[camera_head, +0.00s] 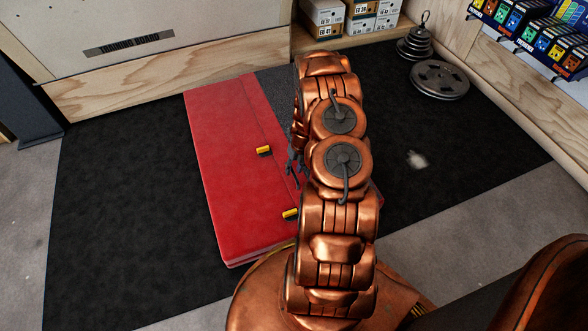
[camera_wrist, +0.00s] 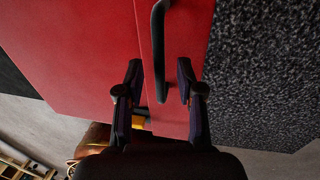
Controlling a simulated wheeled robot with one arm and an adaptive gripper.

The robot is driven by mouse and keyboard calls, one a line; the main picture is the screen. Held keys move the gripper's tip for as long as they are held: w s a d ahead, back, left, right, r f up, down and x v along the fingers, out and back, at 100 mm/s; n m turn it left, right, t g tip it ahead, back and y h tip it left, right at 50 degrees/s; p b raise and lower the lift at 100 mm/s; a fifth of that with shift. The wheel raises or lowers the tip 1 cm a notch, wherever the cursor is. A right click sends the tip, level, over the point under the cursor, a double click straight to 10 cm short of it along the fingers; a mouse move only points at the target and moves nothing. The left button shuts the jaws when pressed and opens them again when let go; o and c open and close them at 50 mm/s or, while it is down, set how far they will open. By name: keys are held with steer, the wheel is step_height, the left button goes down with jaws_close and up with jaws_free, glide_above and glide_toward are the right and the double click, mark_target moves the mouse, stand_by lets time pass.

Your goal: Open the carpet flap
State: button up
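A red folded pad (camera_head: 215,150) lies flat on the dark floor mat, left of my arm. A strip along its right side is set off by a seam, with yellow-and-black buckles (camera_head: 263,151) on it. I cannot tell which part is the carpet flap. My gripper (camera_head: 294,165) is over the pad's right part, largely hidden by my arm. In the wrist view my gripper (camera_wrist: 158,72) is open, with a black handle (camera_wrist: 158,45) on the red surface (camera_wrist: 90,50) showing between its fingers. Contact with the handle cannot be told.
The black mat (camera_head: 120,200) is clear left of the pad. Weight plates (camera_head: 440,80) lie at the back right, beside a stack of smaller discs (camera_head: 414,45). Shoe boxes (camera_head: 325,17) stand at the back. A wooden-edged wall (camera_head: 170,82) runs behind the pad.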

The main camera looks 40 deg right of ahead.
jaws_close()
stand_by(0.7)
